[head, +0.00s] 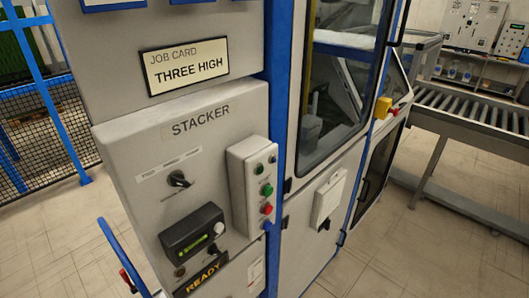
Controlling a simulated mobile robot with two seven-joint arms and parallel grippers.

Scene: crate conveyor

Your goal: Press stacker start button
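The stacker panel (140,150) is a grey box labelled STACKER on a cabinet front. A narrow button box (238,195) stands out at its right edge. It carries a green button (267,190), a red button (267,208) below it, and a dark button (260,169) above. A small blue piece (266,225) is at its lower end. Button labels are too small to read. A black selector knob (179,180) and a black unit with a green-lit display (192,235) are on the panel. Neither of my grippers is in view.
A job card (188,66) above reads THREE HIGH; a sign (201,274) at the bottom reads READY. A glazed machine door (340,75) is to the right, with a roller conveyor (470,105) beyond. A blue rail (120,255) is at lower left. Tiled floor is clear.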

